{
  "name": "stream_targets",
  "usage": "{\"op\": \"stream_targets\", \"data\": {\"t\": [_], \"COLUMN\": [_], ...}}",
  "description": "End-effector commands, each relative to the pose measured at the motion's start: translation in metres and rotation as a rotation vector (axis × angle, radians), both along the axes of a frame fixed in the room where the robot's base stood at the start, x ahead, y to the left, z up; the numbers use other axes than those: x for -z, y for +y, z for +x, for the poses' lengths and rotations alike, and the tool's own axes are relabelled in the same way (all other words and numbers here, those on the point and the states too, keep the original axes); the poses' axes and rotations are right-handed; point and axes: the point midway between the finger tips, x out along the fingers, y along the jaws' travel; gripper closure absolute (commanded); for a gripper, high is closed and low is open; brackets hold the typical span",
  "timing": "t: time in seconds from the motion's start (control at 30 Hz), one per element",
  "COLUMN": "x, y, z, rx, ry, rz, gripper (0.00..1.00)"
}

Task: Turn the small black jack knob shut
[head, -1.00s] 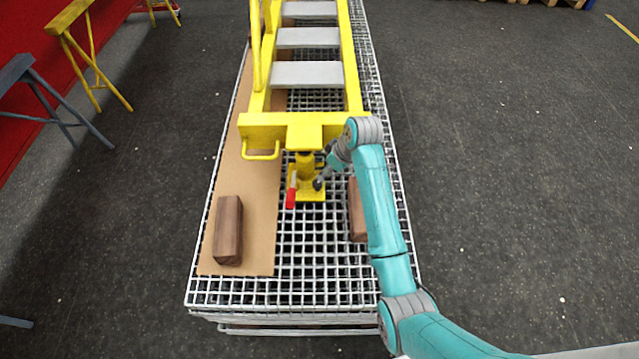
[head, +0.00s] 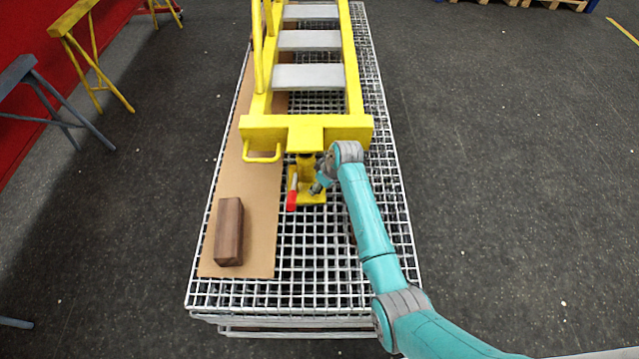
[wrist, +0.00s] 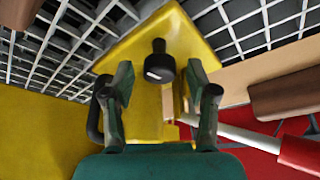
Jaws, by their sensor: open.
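The yellow jack (head: 307,180) stands on the grating under the end of the yellow boom frame (head: 306,130). Its small black knob (wrist: 159,66) shows in the wrist view, pointing towards the camera. My gripper (wrist: 162,90) is open, with one finger on each side of the knob and a clear gap to both. The knob lies just beyond the fingertips. In the head view my gripper (head: 318,188) is at the right side of the jack, and it hides the knob there. The jack's red-ended lever (head: 292,195) is at the left of the jack, and also at right in the wrist view (wrist: 300,152).
A brown wooden block (head: 229,231) lies on the cardboard (head: 258,240) at the left. The grating (head: 310,265) is mostly bare in front of the jack. Yellow trestle (head: 85,60) and grey trestle (head: 50,100) stand off to the left.

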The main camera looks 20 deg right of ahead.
Motion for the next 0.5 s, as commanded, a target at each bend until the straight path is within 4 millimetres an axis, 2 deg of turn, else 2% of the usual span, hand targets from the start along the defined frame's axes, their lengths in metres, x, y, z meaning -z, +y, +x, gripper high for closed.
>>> {"op": "stream_targets", "data": {"t": [0.17,0.27,0.4,0.5], "x": [-0.0003,-0.0003,-0.0004,-0.0003], "y": [0.0000,-0.0001,-0.0002,-0.0001], "z": [0.0001,0.0000,0.0001,0.0000], "rx": [0.000,0.000,0.000,0.001], "ry": [0.000,0.000,0.000,0.000], "rz": [0.000,0.000,0.000,0.000], "gripper": [0.42,0.64,0.99,1.00]}}
